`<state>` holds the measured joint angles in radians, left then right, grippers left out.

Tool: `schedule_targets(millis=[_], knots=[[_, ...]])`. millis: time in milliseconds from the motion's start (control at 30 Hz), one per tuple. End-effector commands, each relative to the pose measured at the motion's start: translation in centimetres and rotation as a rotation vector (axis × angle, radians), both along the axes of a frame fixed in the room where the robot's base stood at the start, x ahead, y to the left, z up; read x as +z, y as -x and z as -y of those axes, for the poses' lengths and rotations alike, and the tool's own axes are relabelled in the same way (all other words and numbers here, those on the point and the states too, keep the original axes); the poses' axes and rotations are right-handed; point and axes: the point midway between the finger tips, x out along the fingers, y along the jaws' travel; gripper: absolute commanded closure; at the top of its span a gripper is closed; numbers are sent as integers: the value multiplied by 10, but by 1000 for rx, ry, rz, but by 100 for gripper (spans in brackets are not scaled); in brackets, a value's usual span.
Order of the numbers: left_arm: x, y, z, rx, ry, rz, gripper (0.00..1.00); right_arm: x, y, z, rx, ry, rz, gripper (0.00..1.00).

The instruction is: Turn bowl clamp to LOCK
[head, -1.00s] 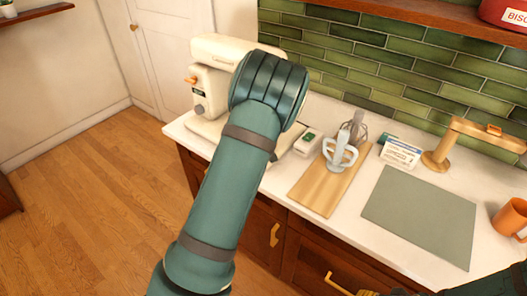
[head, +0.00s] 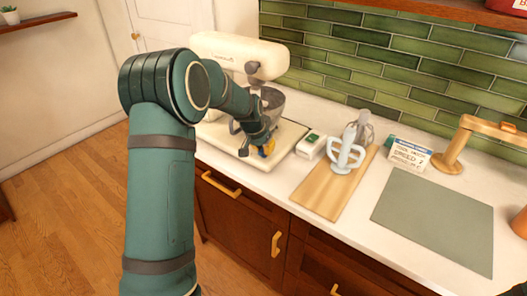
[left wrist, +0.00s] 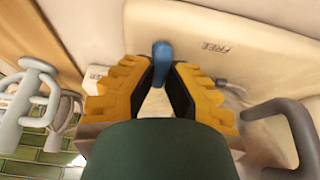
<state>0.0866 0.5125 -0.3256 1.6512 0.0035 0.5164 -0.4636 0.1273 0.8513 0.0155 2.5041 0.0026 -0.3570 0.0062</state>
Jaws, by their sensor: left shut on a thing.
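The cream stand mixer (head: 225,50) stands at the back left of the counter, with a grey metal bowl (head: 272,103) on its base (head: 285,143). The blue clamp knob (left wrist: 161,55) shows in the left wrist view, in front of the base marked FREE (left wrist: 216,48). My left gripper (left wrist: 163,82) has its yellow, black-padded fingers closed on this knob. In the head view the left gripper (head: 268,148) is low at the base's front, and my forearm hides part of the bowl and base. No LOCK mark is visible.
A small white box (head: 311,145) stands right of the base. A wooden board (head: 322,193) holds pale and grey mixing tools (head: 347,152). A label card (head: 408,155), a wooden stand (head: 450,158) and a grey-green mat (head: 437,220) are further right. A grey handle (left wrist: 290,125) is close beside the left gripper.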

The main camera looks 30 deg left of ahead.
Motion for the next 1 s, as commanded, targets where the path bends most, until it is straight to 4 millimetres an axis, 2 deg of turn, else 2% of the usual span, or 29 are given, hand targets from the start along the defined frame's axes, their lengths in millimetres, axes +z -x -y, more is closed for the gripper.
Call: schedule_targets(millis=[600, 633, 700, 1000], knots=[[-2, 1, 0, -38, 1, -5, 100, -4, 1, 0, 2, 0, -3, 53], [-2, 1, 0, -38, 1, -5, 74, -4, 1, 0, 2, 0, -3, 53], [-2, 1, 0, -38, 1, -5, 55, -4, 1, 0, 2, 0, -3, 53], [0, 1, 0, -37, 1, -2, 55, -4, 1, 0, 2, 0, -3, 53]])
